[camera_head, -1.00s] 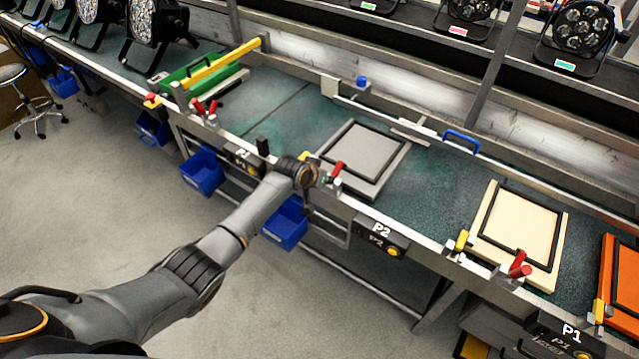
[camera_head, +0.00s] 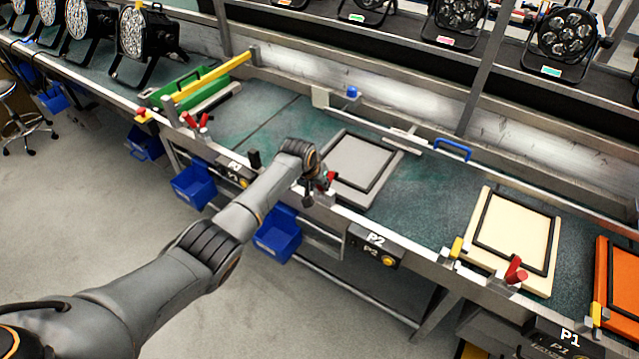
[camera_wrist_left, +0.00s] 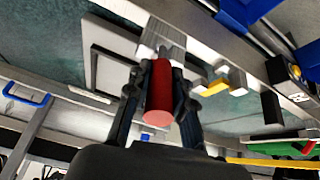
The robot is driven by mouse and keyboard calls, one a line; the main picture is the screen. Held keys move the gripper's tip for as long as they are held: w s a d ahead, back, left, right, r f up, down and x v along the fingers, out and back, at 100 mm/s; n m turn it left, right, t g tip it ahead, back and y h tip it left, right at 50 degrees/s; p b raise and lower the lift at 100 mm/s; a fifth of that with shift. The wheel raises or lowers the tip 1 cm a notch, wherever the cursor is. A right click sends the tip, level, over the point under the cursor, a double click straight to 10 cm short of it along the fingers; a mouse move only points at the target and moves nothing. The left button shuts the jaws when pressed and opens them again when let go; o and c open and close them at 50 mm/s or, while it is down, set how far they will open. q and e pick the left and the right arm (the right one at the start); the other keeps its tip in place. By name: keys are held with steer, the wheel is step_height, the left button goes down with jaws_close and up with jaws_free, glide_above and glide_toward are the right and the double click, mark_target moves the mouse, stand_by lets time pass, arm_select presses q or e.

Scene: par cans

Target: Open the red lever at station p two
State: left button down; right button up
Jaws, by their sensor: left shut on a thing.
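The red lever (camera_head: 331,178) at station P2 stands at the front edge of the bench, in front of the grey framed panel (camera_head: 392,165). My left gripper (camera_head: 318,190) is at this lever in the head view, partly hidden by my own wrist. In the left wrist view the red lever (camera_wrist_left: 160,92) is between the two dark fingers of my left gripper (camera_wrist_left: 160,105), which are shut on it. The P2 sign (camera_head: 375,240) is on the bench front, just right of the gripper. My right gripper is not in view.
A cream panel (camera_head: 482,277) with another red lever (camera_head: 515,270) is to the right, near the P1 sign (camera_head: 568,338). Red levers (camera_head: 196,121) and a green case (camera_head: 178,88) are at the left. Blue bins (camera_head: 278,234) hang under the bench. The floor in front is clear.

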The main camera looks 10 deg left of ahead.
arm_select(q)
steer(key=c, duration=1.1)
jaws_free()
steer(key=shift+c, duration=0.2)
steer(key=v, duration=1.2)
steer(key=s+a+f+g+b, duration=0.1)
steer(key=s+a+f, duration=0.1)
steer(key=s+f, duration=0.75)
steer(key=s+a+f+y, duration=0.1)
steer(key=s+f, duration=0.4)
steer(key=f, duration=1)
steer(key=s+a+f+g+b, duration=0.1)
steer(key=s+a+f, duration=0.1)
steer(key=s+f, duration=1.3)
steer(key=s, duration=0.6)
steer(key=s+a+f+g, duration=0.1)
steer(key=s+f, duration=0.5)
steer(key=s, duration=0.4)
steer(key=s+a+f+g+b, duration=0.1)
steer(key=s+f, duration=0.5)
steer(key=s, duration=0.5)
steer(key=shift+s+m, duration=0.4)
